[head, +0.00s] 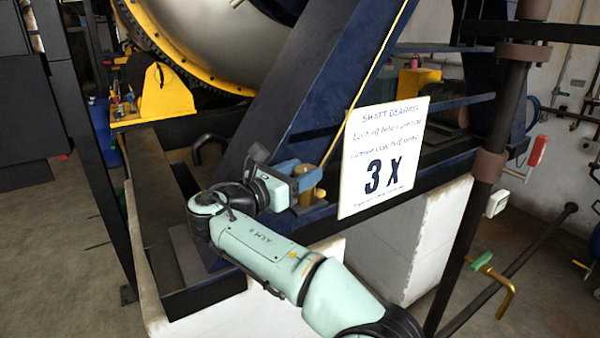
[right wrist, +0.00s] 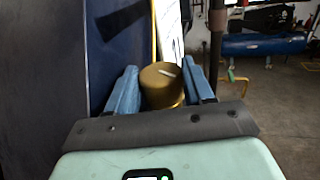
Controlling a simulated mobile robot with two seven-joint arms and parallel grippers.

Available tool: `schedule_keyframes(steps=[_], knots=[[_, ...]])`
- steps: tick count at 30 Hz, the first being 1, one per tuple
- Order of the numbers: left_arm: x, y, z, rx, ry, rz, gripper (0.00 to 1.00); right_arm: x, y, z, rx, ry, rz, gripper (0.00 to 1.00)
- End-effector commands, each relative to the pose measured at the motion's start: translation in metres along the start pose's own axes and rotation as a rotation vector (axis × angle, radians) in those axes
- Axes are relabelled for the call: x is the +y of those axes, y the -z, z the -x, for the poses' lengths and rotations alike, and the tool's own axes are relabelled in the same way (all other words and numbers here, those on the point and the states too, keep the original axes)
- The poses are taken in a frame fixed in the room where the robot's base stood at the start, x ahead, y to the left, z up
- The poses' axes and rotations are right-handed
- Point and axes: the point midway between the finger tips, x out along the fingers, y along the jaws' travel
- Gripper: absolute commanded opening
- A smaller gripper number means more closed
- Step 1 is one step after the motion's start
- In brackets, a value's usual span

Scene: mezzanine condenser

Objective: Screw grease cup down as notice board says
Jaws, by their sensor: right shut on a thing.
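The notice board (head: 383,155) is a white sign at the right of centre in the head view. It is headed "SHAFT BEARING" and shows a large "3 X"; its smaller lines are hard to read. The brass grease cup (head: 309,195) stands just left of the board, partly hidden by my right gripper (head: 299,178). In the right wrist view the cup (right wrist: 160,84) is a round brass cap with a pale mark on top. The blue fingers of my right gripper (right wrist: 162,90) are shut on it from both sides. My left gripper is not in view.
A dark blue slanted beam (head: 300,90) rises behind the cup, with a thin yellow line beside it. A yellow bracket (head: 165,95) is at the left.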

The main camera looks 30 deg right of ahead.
Motion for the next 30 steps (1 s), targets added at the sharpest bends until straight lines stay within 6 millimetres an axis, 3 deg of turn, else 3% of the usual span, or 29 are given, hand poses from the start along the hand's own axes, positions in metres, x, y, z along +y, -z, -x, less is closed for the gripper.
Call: schedule_keyframes(steps=[7,8,9,10,30], knots=[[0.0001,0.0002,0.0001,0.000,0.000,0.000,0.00,-0.0003,-0.0012,-0.0006,-0.002,0.000,-0.002,0.21],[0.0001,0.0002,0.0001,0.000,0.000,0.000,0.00,-0.0003,-0.0012,-0.0006,-0.003,0.000,-0.002,0.61],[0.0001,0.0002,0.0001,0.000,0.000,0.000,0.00,-0.0004,-0.0012,-0.0006,-0.002,0.000,-0.002,0.74],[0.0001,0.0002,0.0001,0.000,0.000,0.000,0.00,-0.0004,-0.0011,-0.0007,-0.002,0.000,-0.002,0.77],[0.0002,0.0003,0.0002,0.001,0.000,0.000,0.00,0.0011,-0.0007,-0.0003,-0.002,-0.006,-0.001,0.77]])
